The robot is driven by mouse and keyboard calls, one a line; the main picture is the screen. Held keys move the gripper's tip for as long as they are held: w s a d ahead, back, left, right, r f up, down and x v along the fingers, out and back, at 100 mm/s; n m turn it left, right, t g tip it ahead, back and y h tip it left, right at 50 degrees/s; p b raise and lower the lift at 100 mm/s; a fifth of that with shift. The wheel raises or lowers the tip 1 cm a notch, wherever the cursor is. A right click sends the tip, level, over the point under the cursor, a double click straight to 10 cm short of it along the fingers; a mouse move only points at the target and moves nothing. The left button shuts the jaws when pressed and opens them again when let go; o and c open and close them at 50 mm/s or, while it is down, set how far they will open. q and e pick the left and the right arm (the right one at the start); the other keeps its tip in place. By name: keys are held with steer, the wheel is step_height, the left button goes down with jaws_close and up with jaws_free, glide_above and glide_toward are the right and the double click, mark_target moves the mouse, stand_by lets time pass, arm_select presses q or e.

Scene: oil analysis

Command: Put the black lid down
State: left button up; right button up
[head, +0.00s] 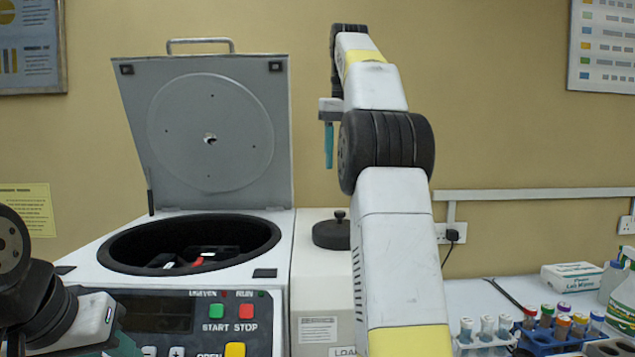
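The black lid (330,235), a round disc with a knob on top, sits flat on the white housing (308,268) right of the centrifuge bowl. My arm hides its right side. My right gripper (328,160) hangs above the lid, clearly apart from it, with its teal fingers pointing down. The fingers overlap in this view, so their gap cannot be judged, and nothing shows below them. My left arm is at the lower left; a teal part of its gripper (125,346) shows at the bottom edge, with the fingertips not clearly visible.
The centrifuge (88,252) has its grey cover (180,110) raised; red and white parts show inside its dark bowl (125,240). At the right are tube racks (541,343), a wipes box (572,278) and bottles. The right table has some clear room behind the racks.

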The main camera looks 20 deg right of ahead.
steer(key=shift+s, duration=0.1)
steer(key=s+a+f+t, duration=0.1)
steer(key=s+a+f, duration=0.1)
steer(key=s+f, duration=0.1)
steer(key=s+a+f+t+y, duration=0.1)
steer(key=s+a+f, duration=0.2)
steer(key=s+f, duration=0.1)
steer(key=s+a+f+t+y, duration=0.1)
steer(key=s+a+f, duration=0.1)
steer(key=s+f, duration=0.2)
steer(key=shift+s+a+n, duration=0.15)
steer(key=shift+s+n, duration=0.15)
steer(key=shift+s, duration=0.6)
steer(key=shift+n+t, duration=0.3)
steer(key=shift+t, duration=0.6)
steer(key=s+a+f, duration=0.2)
steer(key=s+f, duration=0.1)
steer(key=f, duration=0.1)
steer(key=s+a+f, duration=0.2)
steer(key=s+f, duration=0.1)
steer(key=f, duration=0.2)
steer(key=s+a+f, duration=0.2)
steer(key=s+f, duration=0.2)
steer(key=shift+s+a+f, duration=0.1)
steer(key=shift+f, duration=0.05)
steer(key=shift+c, duration=0.2)
